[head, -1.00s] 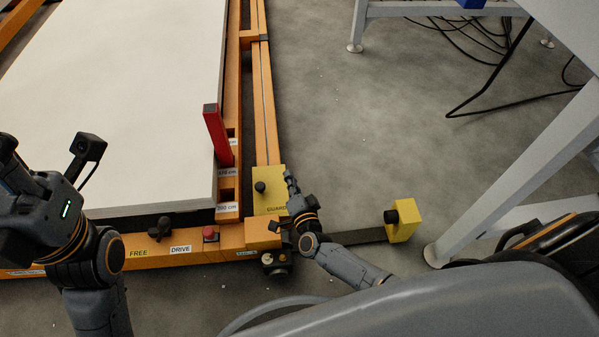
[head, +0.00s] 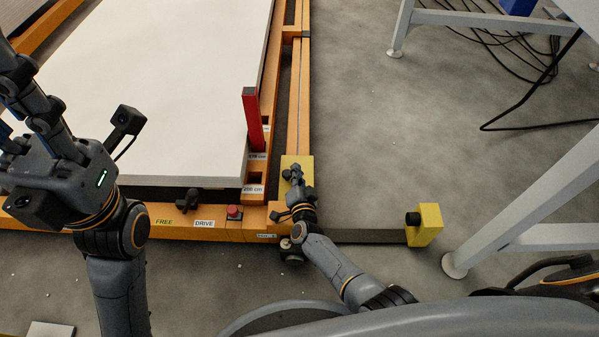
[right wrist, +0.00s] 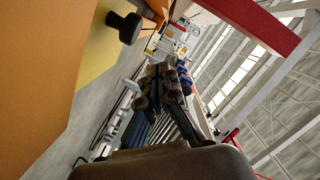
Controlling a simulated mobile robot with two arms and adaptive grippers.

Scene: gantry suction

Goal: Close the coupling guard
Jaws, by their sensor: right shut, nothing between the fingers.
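The coupling guard is a yellow plate (head: 304,161) on the orange beam, at the front right corner of the frame. Its black knob (head: 287,174) stands near its left edge. A black knob on yellow also shows in the right wrist view (right wrist: 124,27). My right gripper (head: 297,174) is shut and empty, over the plate and close to the knob's right side. It hides part of the plate, and I cannot tell if it touches. My left gripper (head: 35,100) is raised at the far left, away from the guard; its fingertips are unclear.
A yellow block with a black knob (head: 425,225) stands at the right end of a dark bar. A red upright (head: 252,120) rises beside the white slab (head: 170,90). A red button (head: 234,212) is on the front beam. Grey table legs (head: 540,200) stand at right.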

